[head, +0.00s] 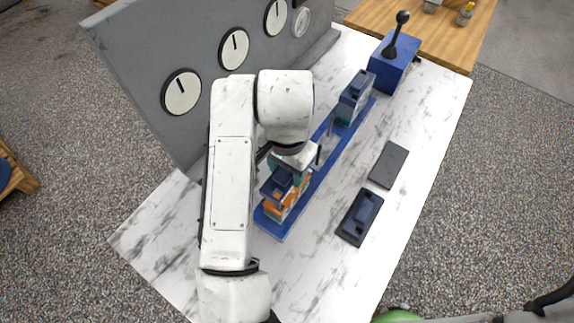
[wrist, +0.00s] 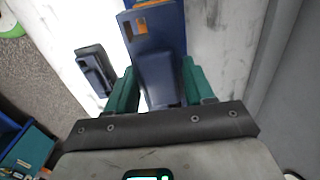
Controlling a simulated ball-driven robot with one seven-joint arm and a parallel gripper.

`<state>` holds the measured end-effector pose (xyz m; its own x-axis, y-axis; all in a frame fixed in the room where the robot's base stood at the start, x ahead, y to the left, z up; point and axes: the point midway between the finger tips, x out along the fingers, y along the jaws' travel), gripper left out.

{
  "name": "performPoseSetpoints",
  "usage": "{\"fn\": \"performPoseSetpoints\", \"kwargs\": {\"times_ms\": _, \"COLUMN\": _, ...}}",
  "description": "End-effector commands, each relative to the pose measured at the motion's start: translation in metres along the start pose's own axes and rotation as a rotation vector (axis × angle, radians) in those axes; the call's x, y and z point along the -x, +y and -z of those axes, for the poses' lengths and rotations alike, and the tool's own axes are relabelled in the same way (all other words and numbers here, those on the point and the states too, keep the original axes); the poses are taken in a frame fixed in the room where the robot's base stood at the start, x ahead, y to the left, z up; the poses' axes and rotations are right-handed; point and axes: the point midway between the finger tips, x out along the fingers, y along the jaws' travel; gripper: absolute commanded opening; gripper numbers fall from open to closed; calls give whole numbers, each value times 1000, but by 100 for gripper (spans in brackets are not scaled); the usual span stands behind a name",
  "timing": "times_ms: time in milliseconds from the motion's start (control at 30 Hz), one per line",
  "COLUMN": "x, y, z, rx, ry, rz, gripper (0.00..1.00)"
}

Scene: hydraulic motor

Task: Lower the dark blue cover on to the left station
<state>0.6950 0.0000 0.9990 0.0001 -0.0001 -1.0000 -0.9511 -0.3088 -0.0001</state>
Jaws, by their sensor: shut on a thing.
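My gripper (wrist: 160,92) has its two green fingers closed on the raised grip of the dark blue cover (wrist: 157,52). In the head view the cover (head: 272,190) is over the left station, a stack of orange, white and green layers (head: 287,205) at the near end of the long blue base (head: 270,226). The cover looks roughly level. I cannot tell whether it touches the stack or hangs just above it. My gripper (head: 287,172) and wrist hide part of the cover's far side. In the wrist view some orange (wrist: 140,27) shows past the cover.
The other station (head: 354,97) stands at the base's far end, with thin posts (head: 330,128) between. A grey panel with dials (head: 182,92) rises behind. A blue lever box (head: 394,65) is at the far end. A dark cover (head: 360,217) and grey plate (head: 388,165) lie right.

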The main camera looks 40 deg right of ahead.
Motion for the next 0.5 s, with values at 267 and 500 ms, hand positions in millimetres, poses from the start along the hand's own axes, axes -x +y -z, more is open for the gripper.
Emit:
{"fn": "performPoseSetpoints", "kwargs": {"times_ms": 267, "x": -20, "y": 0, "z": 0, "rx": 0, "ry": 1, "rz": 0, "gripper": 0}}
{"fn": "performPoseSetpoints", "kwargs": {"times_ms": 500, "x": -34, "y": 0, "z": 0, "rx": 0, "ry": 1, "rz": -1, "gripper": 0}}
